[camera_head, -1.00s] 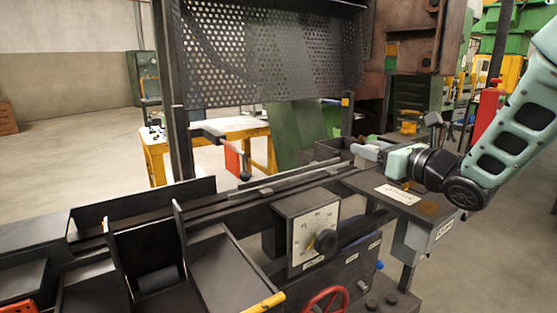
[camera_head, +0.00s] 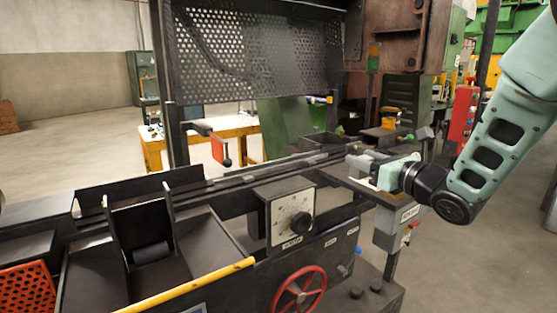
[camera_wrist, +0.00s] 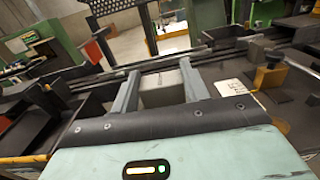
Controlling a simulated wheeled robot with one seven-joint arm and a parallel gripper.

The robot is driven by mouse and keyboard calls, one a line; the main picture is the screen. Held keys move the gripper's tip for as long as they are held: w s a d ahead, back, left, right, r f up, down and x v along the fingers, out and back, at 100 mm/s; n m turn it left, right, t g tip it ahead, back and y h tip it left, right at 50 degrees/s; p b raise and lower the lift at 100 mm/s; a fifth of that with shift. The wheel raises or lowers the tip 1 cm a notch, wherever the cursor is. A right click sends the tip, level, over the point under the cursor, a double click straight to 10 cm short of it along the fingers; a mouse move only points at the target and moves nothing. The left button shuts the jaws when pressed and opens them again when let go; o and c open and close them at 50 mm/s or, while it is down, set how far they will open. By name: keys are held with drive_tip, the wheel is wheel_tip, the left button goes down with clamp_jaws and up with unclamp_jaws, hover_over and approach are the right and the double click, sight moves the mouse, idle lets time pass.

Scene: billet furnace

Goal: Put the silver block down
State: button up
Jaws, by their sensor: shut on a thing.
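The silver block (camera_wrist: 162,88) is a light grey block that sits between the two fingers of my gripper (camera_wrist: 160,80) in the wrist view. The fingers are shut on its sides. In the head view my gripper (camera_head: 362,163) is at the right end of the black machine bed, over the small shelf with a white label (camera_head: 364,183). The block is hard to make out there. I cannot tell whether its underside touches a surface.
A long black rail (camera_head: 255,178) runs left from the gripper. A dial box (camera_head: 288,212) and a red handwheel (camera_head: 300,291) are on the machine front. A perforated guard (camera_head: 260,55) rises behind.

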drive_tip(key=s+f+m+t+h, duration=0.1)
drive_tip(key=s+f+m+h, duration=0.15)
drive_tip(key=f, duration=1.15)
drive_tip(key=s+f+m+t+h, duration=0.2)
drive_tip(key=f+h, duration=0.2)
drive_tip(key=f, duration=1.1)
drive_tip(key=s+d+f+m+h, duration=0.2)
drive_tip(key=s+d+f, duration=0.5)
drive_tip(key=s+d, duration=0.4)
drive_tip(key=shift+s+d+h, duration=0.25)
drive_tip(key=shift+d+h, duration=0.3)
drive_tip(key=shift+d, duration=0.45)
